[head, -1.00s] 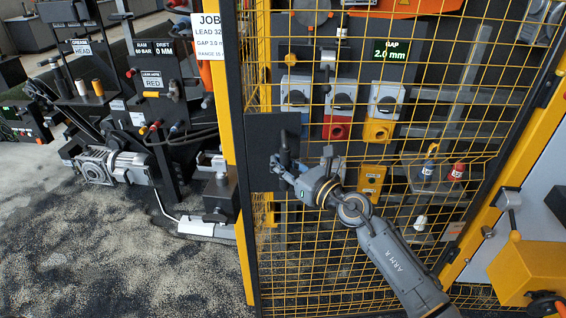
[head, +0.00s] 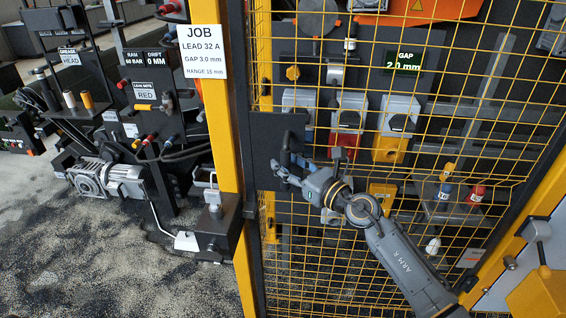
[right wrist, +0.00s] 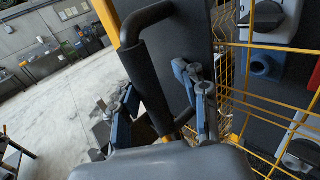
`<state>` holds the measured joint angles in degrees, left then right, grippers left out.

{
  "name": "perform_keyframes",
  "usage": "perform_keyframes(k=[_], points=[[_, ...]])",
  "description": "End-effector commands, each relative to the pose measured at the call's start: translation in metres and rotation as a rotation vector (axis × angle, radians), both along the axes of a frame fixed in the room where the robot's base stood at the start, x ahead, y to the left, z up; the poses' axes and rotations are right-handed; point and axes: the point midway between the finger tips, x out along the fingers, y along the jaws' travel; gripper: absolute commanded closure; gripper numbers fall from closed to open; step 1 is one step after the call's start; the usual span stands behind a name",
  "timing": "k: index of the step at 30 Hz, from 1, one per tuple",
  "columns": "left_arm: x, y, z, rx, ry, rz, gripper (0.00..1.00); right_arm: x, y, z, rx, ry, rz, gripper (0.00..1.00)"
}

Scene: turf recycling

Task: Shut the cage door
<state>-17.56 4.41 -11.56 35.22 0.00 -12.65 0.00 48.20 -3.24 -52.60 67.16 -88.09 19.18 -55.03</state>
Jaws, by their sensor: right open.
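The cage door (head: 330,227) is a yellow wire mesh panel with a dark upright edge. Its dark plate (head: 264,150) carries a black handle (head: 287,146). In the head view the dark edge stands close beside a yellow post (head: 222,130); I cannot tell whether they touch. My right gripper (head: 291,170) is at the handle. In the right wrist view the black bar handle (right wrist: 146,75) runs between the two spread fingers of my right gripper (right wrist: 156,82); the gripper is open around it, and contact is unclear. My left gripper is not in view.
A dark block (head: 217,228) juts out beside the post's lower part. Behind the mesh are switch boxes, including a red one (head: 345,145), and a GAP display (head: 404,62). A motor (head: 105,177) and machine panels stand left.

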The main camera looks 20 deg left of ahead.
Motion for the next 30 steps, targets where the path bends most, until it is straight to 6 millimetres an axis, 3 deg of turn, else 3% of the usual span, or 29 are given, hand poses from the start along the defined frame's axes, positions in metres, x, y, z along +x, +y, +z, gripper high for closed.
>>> perform_keyframes(k=[17, 23, 30], points=[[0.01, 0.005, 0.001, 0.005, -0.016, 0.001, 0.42, -0.002, -0.002, 0.001, 0.0, -0.002, 0.002, 0.63], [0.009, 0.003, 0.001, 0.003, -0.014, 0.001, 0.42, -0.011, -0.024, 0.0, 0.0, -0.003, 0.001, 0.63], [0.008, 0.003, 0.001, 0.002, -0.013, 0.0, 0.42, -0.03, -0.068, 0.0, -0.001, -0.002, -0.001, 0.63]])
